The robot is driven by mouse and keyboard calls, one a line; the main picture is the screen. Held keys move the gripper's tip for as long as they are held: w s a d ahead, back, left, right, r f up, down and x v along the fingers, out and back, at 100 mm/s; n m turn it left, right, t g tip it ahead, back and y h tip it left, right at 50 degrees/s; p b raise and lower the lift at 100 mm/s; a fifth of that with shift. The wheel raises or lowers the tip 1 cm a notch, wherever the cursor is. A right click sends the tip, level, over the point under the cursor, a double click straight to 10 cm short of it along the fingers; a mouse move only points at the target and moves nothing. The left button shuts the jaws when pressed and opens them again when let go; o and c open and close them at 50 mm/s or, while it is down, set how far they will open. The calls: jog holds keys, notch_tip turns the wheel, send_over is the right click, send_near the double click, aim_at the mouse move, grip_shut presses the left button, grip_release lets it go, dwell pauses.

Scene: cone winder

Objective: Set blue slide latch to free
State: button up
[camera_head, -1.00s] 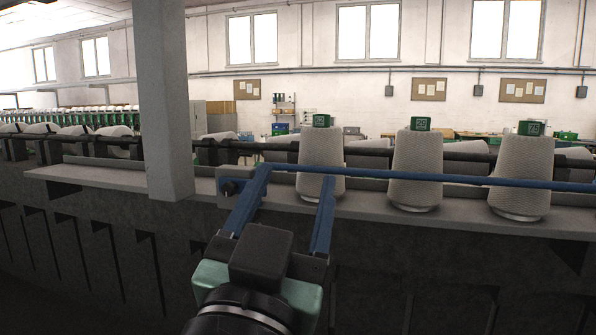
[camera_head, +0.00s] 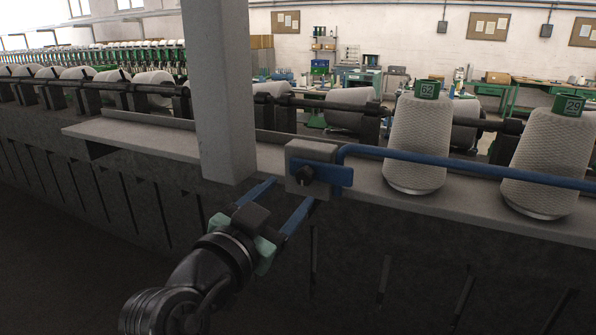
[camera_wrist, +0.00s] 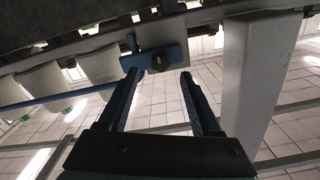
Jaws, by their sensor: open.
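The blue slide latch (camera_head: 334,175) is a short flat blue piece lying about level on the front of a grey block (camera_head: 310,156), with a dark round knob (camera_head: 304,174) at its left. In the wrist view the latch (camera_wrist: 148,59) and knob (camera_wrist: 160,62) lie just beyond and between my fingertips. My gripper (camera_head: 294,192) is open and empty, its two blue fingers pointing up toward the block from below and slightly left. In the wrist view my gripper (camera_wrist: 160,75) has a wide gap between its fingers. I cannot tell whether a fingertip touches the latch.
A grey post (camera_head: 219,90) stands close left of the block. A blue rod (camera_head: 450,162) runs right from the block, in front of white cones (camera_head: 418,140) with green tops on a grey ledge (camera_head: 140,137). Free space lies below and in front of the ledge.

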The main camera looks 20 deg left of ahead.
aim_at(301, 180)
jog(key=w, duration=0.2)
jog(key=w+p, duration=0.1)
jog(key=w, duration=0.1)
jog(key=shift+d+r, duration=0.15)
jog(key=shift+r, duration=0.05)
jog(key=shift+w+f, duration=0.15)
jog(key=shift+w, duration=0.5)
jog(key=shift+c, duration=0.3)
grip_shut()
dwell(0.5)
